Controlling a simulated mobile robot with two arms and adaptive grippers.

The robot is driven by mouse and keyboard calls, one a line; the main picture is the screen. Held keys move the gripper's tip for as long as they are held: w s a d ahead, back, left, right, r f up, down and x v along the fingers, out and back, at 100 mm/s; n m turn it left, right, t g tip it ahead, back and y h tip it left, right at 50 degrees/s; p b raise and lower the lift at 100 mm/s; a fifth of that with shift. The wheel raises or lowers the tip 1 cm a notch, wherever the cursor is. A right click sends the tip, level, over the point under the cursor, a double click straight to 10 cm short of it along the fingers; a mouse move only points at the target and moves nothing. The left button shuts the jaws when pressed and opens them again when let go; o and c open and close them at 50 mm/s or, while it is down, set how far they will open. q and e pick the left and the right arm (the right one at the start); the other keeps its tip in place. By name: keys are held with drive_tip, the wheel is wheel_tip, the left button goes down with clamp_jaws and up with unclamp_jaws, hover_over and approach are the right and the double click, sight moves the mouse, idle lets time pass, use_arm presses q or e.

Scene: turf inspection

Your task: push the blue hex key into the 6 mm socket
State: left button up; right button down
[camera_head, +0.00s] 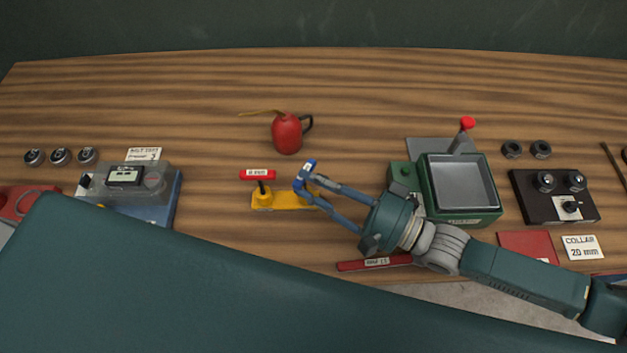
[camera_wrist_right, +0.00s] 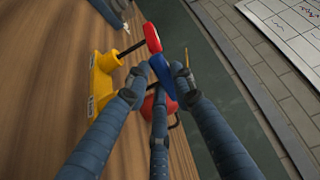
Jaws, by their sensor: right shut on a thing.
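The blue hex key (camera_head: 309,165) is between the fingers of my right gripper (camera_head: 306,180), above or at the right end of the yellow socket block (camera_head: 290,201). Its blue handle (camera_wrist_right: 162,76) shows between the fingertips in the right wrist view. A red-handled key (camera_head: 258,175) with a black shaft stands upright in the left end of the block. The block's right end is partly hidden by my fingers. My left gripper is not in view.
A red oil can (camera_head: 287,133) stands behind the block. A green box with a grey tray (camera_head: 458,187) and a red-knobbed lever is to the right. A red bar (camera_head: 375,263) lies in front. A grey-blue gauge unit (camera_head: 130,190) is at left. The back of the table is clear.

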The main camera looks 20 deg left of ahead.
drive_tip(key=c, duration=1.4)
unclamp_jaws()
drive_tip(key=v, duration=1.2)
drive_tip(key=shift+f, duration=0.1)
